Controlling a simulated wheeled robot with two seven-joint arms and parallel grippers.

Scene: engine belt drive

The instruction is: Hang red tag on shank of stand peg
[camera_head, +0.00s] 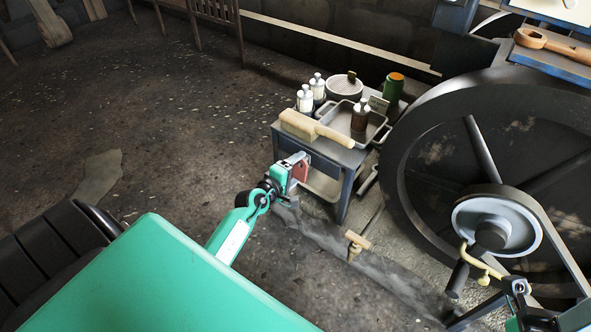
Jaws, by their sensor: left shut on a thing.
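My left gripper (292,162) is at the near left corner of the small side table. It is shut on the red tag (301,172), of which a small reddish-brown patch shows by the fingers. The tag is beside the table, below its top. A brass piece with a wooden crossbar (357,241) stands low over the floor to the right; I cannot tell whether it is the stand peg. My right gripper (518,289) is at the lower right edge, near a curved brass piece (481,262); its fingers are too unclear to read.
A large dark flywheel (414,150) with a belt pulley (497,222) fills the right. Floor at left is open.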

